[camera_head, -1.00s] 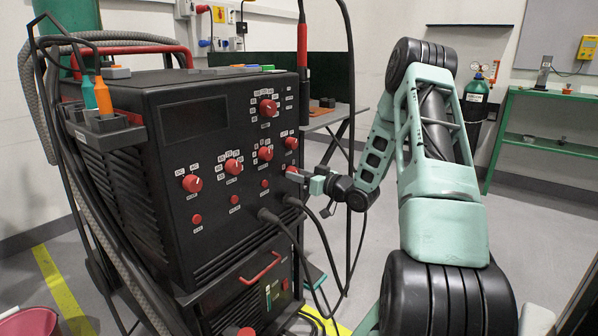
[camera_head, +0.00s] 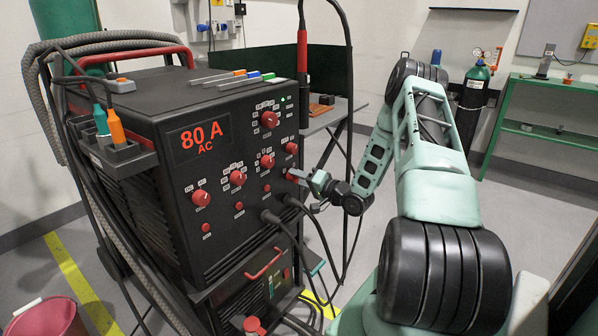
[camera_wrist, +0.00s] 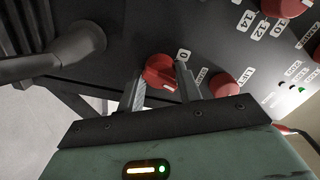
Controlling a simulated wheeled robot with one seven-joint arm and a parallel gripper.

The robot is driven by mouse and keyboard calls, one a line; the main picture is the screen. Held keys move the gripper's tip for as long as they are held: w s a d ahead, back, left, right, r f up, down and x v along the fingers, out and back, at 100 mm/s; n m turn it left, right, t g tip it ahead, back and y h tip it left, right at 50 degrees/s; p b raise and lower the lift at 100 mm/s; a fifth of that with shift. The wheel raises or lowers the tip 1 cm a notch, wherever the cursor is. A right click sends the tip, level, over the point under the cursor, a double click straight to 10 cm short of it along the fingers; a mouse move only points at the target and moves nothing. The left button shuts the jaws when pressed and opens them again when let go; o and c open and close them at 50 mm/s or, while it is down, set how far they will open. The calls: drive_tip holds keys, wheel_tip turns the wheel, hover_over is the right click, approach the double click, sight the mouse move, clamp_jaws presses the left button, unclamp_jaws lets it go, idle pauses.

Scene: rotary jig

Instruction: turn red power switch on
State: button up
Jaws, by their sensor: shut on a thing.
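In the head view my gripper (camera_head: 299,177) reaches the panel's right edge from the right and partly hides the switch. The black welding machine (camera_head: 226,222) has a lit display (camera_head: 203,138) reading 80 A AC in red. A small green light glows at the panel's upper right.
Several other red knobs (camera_head: 238,177) and buttons sit on the panel, one (camera_wrist: 224,84) close beside my gripper. Thick black cables (camera_head: 283,222) plug in just below. A torch cable hangs at the right edge. Open floor lies to the right.

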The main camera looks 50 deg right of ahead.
drive_tip(key=m+p, duration=0.2)
drive_tip(key=m, duration=0.3)
drive_tip(key=shift+m+p, duration=0.3)
drive_tip(key=shift+p, duration=0.1)
idle(0.3)
drive_tip(key=o, duration=1)
drive_tip(key=s, duration=0.5)
drive_tip(key=s+d, duration=0.1)
drive_tip(key=s, duration=1.1)
drive_tip(key=shift+s+d, duration=0.2)
